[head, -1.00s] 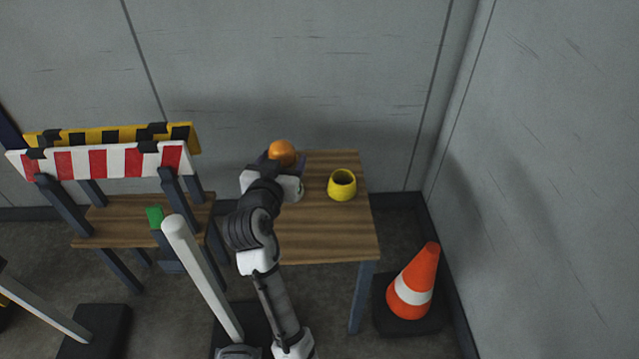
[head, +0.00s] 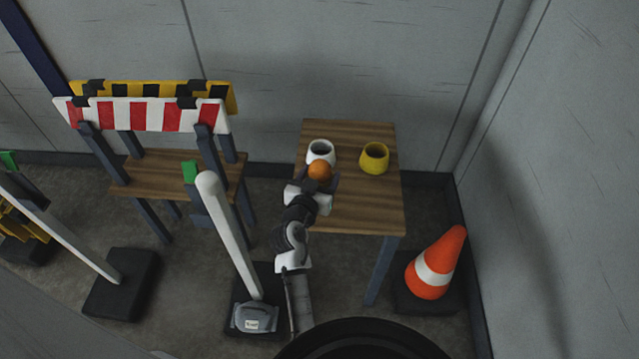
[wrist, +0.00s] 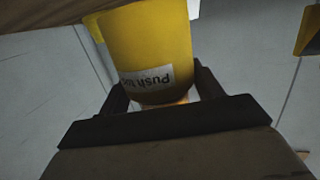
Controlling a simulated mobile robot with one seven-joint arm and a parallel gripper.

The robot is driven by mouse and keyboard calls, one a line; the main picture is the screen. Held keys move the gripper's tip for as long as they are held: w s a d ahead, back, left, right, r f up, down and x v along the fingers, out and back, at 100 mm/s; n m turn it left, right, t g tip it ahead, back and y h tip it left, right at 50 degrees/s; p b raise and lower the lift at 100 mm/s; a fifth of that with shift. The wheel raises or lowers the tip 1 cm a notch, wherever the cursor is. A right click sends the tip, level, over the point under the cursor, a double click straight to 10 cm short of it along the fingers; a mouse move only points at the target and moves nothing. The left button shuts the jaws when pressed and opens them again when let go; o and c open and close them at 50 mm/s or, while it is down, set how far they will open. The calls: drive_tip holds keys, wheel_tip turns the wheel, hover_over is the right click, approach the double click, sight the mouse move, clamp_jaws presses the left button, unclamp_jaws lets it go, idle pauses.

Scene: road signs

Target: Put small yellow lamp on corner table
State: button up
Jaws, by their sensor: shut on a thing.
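The small yellow lamp shows its orange dome (head: 320,170) in the head view. In the wrist view its yellow body (wrist: 148,45) with a white "Push" label stands between my fingers. My gripper (head: 319,182) is shut on it, and the fingers also show in the wrist view (wrist: 165,92). The wooden corner table (head: 355,210) is at the right of the head view, near the wall corner. The lamp appears over the table's left part, in front of a white pot (head: 321,150). I cannot tell its height above the top.
A yellow pot (head: 374,158) stands on the table right of the white one. The table's front right is bare. An orange cone (head: 436,263) stands right of the table. A striped barrier (head: 150,115), a wooden bench (head: 160,172) and a white post (head: 230,235) are left.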

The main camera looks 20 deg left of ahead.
drive_tip(key=shift+f, duration=1.6)
drive_tip(key=shift+f, duration=0.15)
drive_tip(key=o, duration=1.2)
